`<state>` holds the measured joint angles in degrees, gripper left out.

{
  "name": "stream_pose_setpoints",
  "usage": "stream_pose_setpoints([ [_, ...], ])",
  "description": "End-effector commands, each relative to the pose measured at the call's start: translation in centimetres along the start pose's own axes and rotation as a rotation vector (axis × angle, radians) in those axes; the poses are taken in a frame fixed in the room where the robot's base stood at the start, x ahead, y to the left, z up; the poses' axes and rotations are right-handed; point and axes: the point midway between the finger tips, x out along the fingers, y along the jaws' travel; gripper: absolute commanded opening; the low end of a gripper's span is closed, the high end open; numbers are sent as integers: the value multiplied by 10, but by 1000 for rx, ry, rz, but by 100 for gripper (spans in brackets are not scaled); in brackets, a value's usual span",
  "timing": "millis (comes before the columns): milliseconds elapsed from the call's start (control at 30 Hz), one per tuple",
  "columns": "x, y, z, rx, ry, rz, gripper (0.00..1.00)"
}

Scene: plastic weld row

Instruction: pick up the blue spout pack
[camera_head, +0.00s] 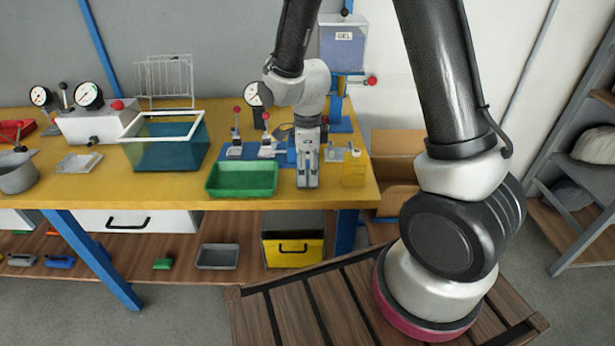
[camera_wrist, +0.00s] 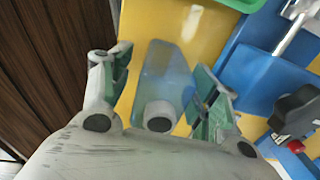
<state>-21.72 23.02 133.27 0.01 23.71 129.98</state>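The blue spout pack (camera_wrist: 165,75) shows in the wrist view as a translucent blue body with a pale round cap nearest the camera. It is over the yellow bench top, between the two fingers of my gripper (camera_wrist: 163,78). A narrow gap shows at the left finger; whether the right finger touches it I cannot tell. My gripper is open. In the head view my gripper (camera_head: 307,178) points down near the bench's front edge, and I cannot make out the pack there.
A green tray (camera_head: 243,192) is just left of my gripper, and a small yellow container (camera_head: 354,169) is to its right. A blue fixture with clamps (camera_head: 236,150) is behind. The yellow bench top (camera_head: 180,187) is bare left of the green tray.

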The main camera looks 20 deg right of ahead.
Motion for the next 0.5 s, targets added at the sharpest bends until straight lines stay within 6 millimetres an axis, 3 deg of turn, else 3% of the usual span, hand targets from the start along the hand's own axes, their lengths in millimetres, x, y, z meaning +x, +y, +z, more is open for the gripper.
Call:
stream_pose_setpoints([
  [33, 0, 0, 0, 0, 0, 0, 52],
  [267, 0, 0, 0, 0, 0, 0, 11],
  [500, -1, 0, 0, 0, 0, 0, 11],
])
